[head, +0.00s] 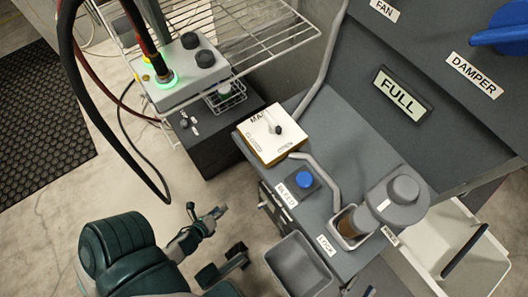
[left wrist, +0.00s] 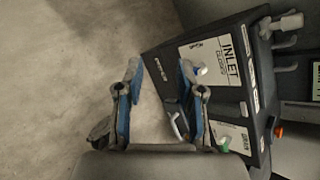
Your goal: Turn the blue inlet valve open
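The inlet valve shows in the left wrist view as a small pale handle with a blue part (left wrist: 199,69), on a white plate marked INLET (left wrist: 215,62). My left gripper (left wrist: 158,88) is open and empty, its blue-padded fingers wide apart. The right finger overlaps the panel's near edge, just left of the valve; I cannot tell whether it touches. In the head view my left gripper (head: 213,213) is low, left of the grey cabinet, and the inlet plate cannot be made out there. My right gripper is not in view.
A green-handled valve (left wrist: 222,141) sits by a DRAIN label below the inlet. A grey lever handle (left wrist: 178,126) stands out near the right finger.

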